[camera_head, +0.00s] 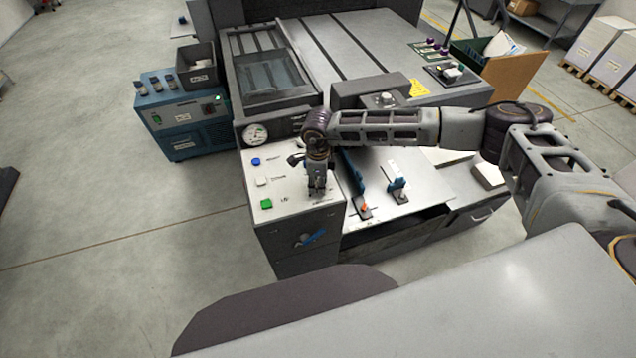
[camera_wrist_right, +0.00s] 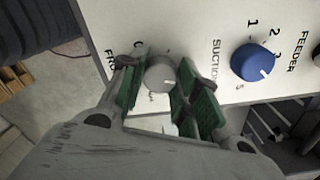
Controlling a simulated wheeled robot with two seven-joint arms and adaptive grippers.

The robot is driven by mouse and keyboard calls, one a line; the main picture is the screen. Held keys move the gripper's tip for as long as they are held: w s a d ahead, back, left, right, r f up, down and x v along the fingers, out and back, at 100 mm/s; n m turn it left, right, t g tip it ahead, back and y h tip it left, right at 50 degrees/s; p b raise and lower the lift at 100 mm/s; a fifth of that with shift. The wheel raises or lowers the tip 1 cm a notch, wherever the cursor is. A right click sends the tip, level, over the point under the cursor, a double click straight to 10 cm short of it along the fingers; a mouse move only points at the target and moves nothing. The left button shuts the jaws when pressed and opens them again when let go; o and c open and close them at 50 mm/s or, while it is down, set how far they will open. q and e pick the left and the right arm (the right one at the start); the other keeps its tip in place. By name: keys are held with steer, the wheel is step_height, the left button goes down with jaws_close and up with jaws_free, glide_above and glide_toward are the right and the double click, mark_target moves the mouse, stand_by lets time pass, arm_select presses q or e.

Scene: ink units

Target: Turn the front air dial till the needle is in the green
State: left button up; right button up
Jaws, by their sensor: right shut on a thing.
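The front air dial (camera_wrist_right: 160,76) is a small grey knob on a white panel (camera_wrist_right: 130,25) in the right wrist view; the label beside it is partly covered and starts "FRO". My right gripper (camera_wrist_right: 160,92) has its green-padded fingers on either side of this knob and is shut on it. In the head view my right gripper (camera_head: 318,190) points down at the panel's right part and hides the dial. The round gauge (camera_head: 255,133) with a white face is at the panel's back; its needle is too small to read. My left gripper is not in view.
A blue suction knob (camera_wrist_right: 252,62) is close to the right of the fingers. The panel carries a blue button (camera_head: 256,162), a white button (camera_head: 262,182) and a green button (camera_head: 267,203). Blue guides (camera_head: 397,187) stand on the feed table right of my gripper.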

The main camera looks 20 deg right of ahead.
steer(key=shift+f+m+b, duration=0.1)
steer(key=shift+m+b, duration=0.75)
steer(key=shift+m, duration=0.15)
steer(key=shift+m+b, duration=0.35)
steer(key=shift+m, duration=0.15)
steer(key=o, duration=1)
steer(key=shift+r, duration=6.15)
